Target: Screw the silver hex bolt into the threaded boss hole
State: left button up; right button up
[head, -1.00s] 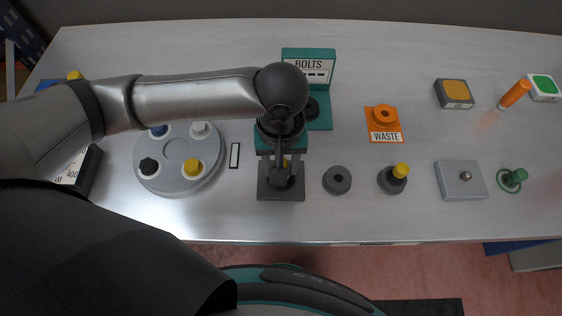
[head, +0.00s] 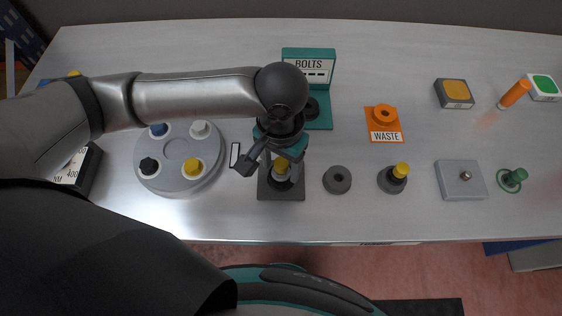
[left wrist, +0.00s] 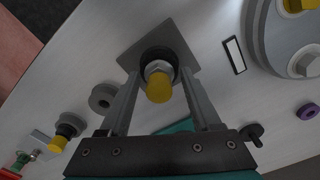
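A bolt with a silver hex part and yellow top (head: 281,168) stands in the dark round boss on a square plate (head: 267,190). In the left wrist view, the yellow top (left wrist: 159,88) points at the camera, the silver hex (left wrist: 158,67) is behind it, and the black boss ring (left wrist: 172,55) surrounds it. My left gripper (head: 268,168) is over the boss, open, one finger on each side of the bolt, with gaps visible between. How deep the bolt sits is hidden. My right gripper is not in view.
A round grey tray (head: 177,150) with coloured pieces stands left. A dark ring (head: 337,179) and a yellow-topped post (head: 399,171) stand right. Behind are the BOLTS stand (head: 308,66) and orange WASTE piece (head: 385,117). A grey block (head: 460,178) is farther right.

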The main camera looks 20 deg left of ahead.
pick_arm(q)
jog(key=n, duration=1.2)
jog(key=shift+c, duration=0.2)
jog(key=c, duration=0.7)
jog(key=m, duration=0.5)
jog(key=shift+m, duration=0.3)
jog(key=m, duration=0.6)
